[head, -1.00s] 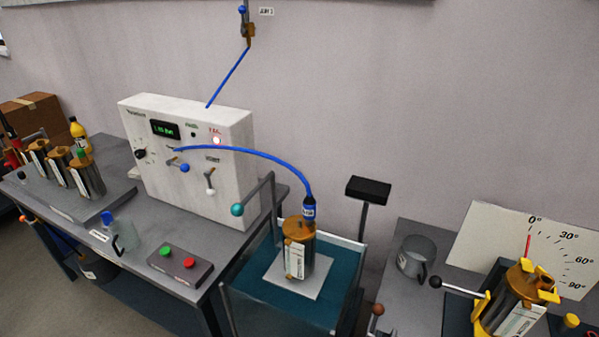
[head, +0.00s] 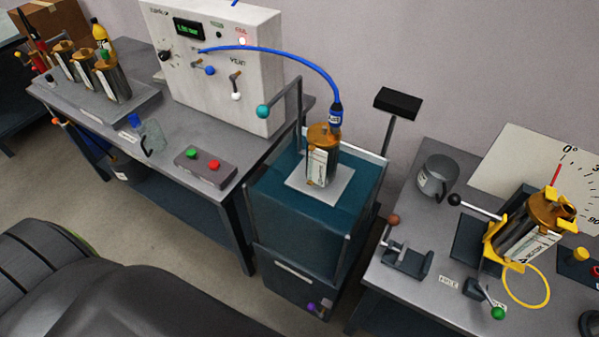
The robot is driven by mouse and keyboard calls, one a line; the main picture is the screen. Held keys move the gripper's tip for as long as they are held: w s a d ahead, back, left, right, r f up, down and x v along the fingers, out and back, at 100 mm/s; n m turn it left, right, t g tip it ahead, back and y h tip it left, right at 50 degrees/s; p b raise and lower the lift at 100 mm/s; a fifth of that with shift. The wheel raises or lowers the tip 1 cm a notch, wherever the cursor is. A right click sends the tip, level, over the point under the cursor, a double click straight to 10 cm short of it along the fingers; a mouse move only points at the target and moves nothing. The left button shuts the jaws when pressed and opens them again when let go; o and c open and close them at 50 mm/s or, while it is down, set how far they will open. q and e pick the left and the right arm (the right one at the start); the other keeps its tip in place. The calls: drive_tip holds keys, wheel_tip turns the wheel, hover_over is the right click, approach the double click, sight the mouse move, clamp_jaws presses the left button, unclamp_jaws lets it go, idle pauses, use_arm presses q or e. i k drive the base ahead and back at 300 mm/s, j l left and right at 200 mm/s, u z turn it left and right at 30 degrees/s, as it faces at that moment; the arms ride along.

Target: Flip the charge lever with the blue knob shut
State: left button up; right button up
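The charge lever's blue knob (head: 210,71) is on the front of the white panel box (head: 260,85) at the upper left in the head view. Its short arm points to the right and slightly down from its pivot, just under the blue hose's (head: 290,58) panel end. The vent lever's white knob (head: 236,96) hangs lower, to the right. The hose arches to the top of a brass-capped cylinder (head: 322,150) on a white plate over a teal tank (head: 265,190). Neither gripper is in view.
Several cylinders stand left. A teal-knobbed lever (head: 263,111) rises by the tank. A second table (head: 395,272) is at right, with floor between.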

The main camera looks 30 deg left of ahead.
sight(210, 70)
drive_tip(key=u, duration=1.35)
